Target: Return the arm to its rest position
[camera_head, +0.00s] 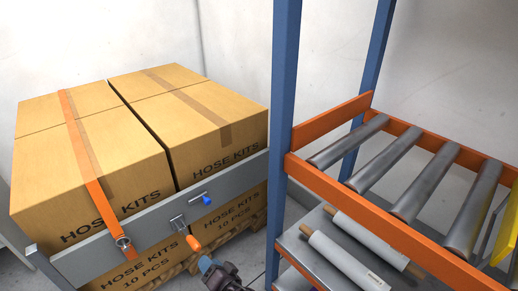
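Cartons marked HOSE KITS (95,180) are stacked on a wooden pallet behind the rail, with an orange strap (85,160). A blue knob (207,200) sits on the rail. A blue post (282,120) and orange-framed roller rack (400,235) stand at the right.

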